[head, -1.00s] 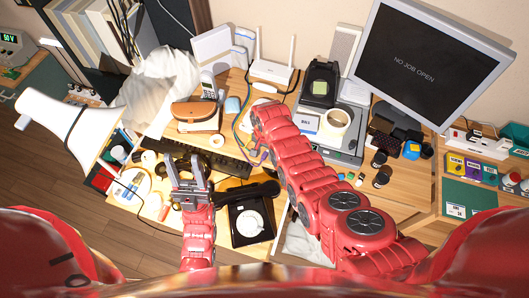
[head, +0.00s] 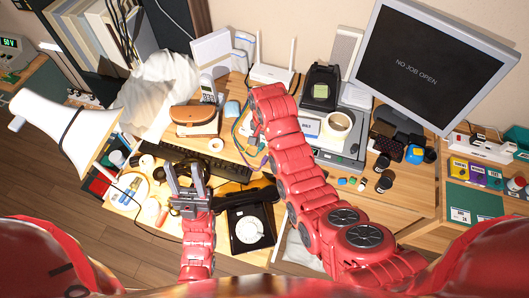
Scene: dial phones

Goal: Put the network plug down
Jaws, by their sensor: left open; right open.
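My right gripper (head: 258,122) is above the back middle of the desk, in front of the white router; its wrist largely hides the fingers, and I see nothing held in it. Blue and yellow network cables (head: 240,125) lie on the desk just left of it. The network plug itself is too small or hidden to make out. My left gripper (head: 187,182) is open and empty, fingers pointing away from me, over the near left part of the desk beside the black dial phone (head: 248,226).
The white router (head: 272,74) stands at the back. A brown pouch (head: 194,115) and a cordless phone (head: 208,90) are left of the cables. A grey device with a tape roll (head: 338,125) stands right of my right arm. A black keyboard (head: 228,169) lies between the grippers.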

